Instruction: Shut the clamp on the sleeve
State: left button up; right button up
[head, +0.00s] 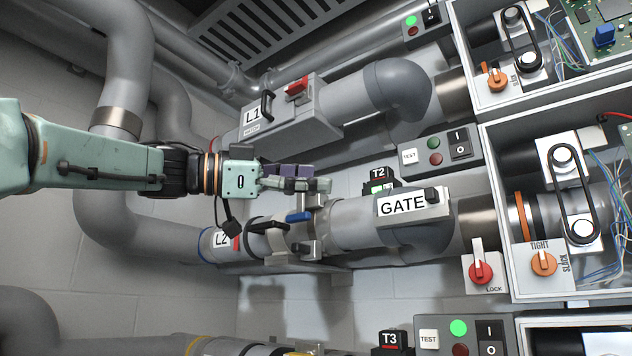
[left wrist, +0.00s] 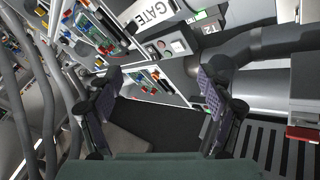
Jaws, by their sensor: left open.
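The sleeve (head: 320,222) is part of the grey pipe run marked L2, left of the GATE unit (head: 400,204). Metal clamp parts sit on it, with a blue lever (head: 299,216) on top and a black handle (head: 268,225) to its left. Whether the clamp is open or shut I cannot tell. My left gripper (head: 298,181) is just above the blue lever, pointing right, and seems apart from it. In the left wrist view its two purple-padded fingers (left wrist: 160,95) stand wide apart with nothing between them. My right gripper is not in view.
The L1 box (head: 290,125) with a black handle and red lever is above. A T2 tag (head: 379,174) and a TEST panel (head: 440,147) stand right. An open box with a belt and TIGHT/SLACK knob (head: 543,262) is at far right. A red LOCK knob (head: 480,273) is below GATE.

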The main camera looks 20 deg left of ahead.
pick_arm(q)
jog(key=shift+s+d+f+m+g+h, duration=0.15)
jog(key=shift+d+f+m+g+h, duration=0.1)
jog(key=shift+m+h, duration=0.3)
jog(key=shift+s+d+f+m+g+h, duration=0.2)
jog(key=shift+m+g+h, duration=0.15)
jog(key=shift+h, duration=0.3)
jog(key=shift+s+d+f+m+g+h, duration=0.1)
jog(key=shift+d+f+m+g+h, duration=0.1)
jog(key=shift+m+h, duration=0.35)
